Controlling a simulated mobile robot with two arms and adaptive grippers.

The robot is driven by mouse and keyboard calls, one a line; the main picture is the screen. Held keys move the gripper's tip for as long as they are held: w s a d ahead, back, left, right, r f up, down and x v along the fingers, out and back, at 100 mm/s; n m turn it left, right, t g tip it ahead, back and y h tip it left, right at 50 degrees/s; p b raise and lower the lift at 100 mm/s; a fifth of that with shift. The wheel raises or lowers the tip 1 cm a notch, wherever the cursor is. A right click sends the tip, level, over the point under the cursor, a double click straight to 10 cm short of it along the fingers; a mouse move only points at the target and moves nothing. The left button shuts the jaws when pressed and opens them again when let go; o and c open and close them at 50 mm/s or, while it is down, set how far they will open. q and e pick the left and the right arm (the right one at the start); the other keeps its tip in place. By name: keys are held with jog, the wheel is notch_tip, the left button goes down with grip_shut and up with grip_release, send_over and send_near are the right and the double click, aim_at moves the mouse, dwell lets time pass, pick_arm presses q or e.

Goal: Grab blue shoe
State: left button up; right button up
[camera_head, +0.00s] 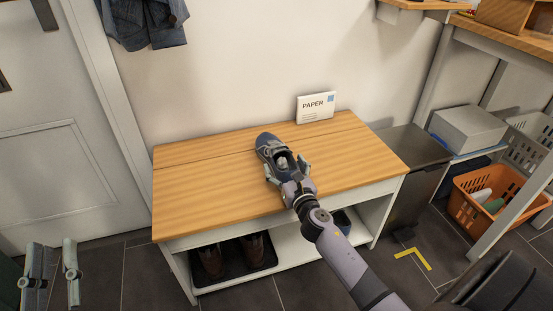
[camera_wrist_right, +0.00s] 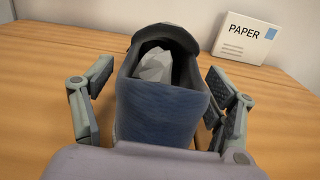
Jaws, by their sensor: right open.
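The blue shoe (camera_head: 268,143) sits on the wooden bench top (camera_head: 200,190), its toe toward the wall. In the right wrist view the shoe (camera_wrist_right: 160,105) shows its heel toward me, with crumpled grey stuffing inside. My right gripper (camera_head: 282,173) is open around the heel, with one finger on each side; in the wrist view (camera_wrist_right: 157,115) gaps show beside the shoe, narrower on the right. My left gripper (camera_head: 50,275) is open and empty, low at the far left in front of the door.
A white box labelled PAPER (camera_head: 315,108) stands against the wall behind the shoe. Brown shoes (camera_head: 232,256) sit on a dark tray on the shelf below. An orange basket (camera_head: 500,200) and a grey box (camera_head: 467,130) are at right. The bench's left half is clear.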

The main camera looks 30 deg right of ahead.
jog(key=shift+r, duration=0.1)
jog(key=c, duration=1.5)
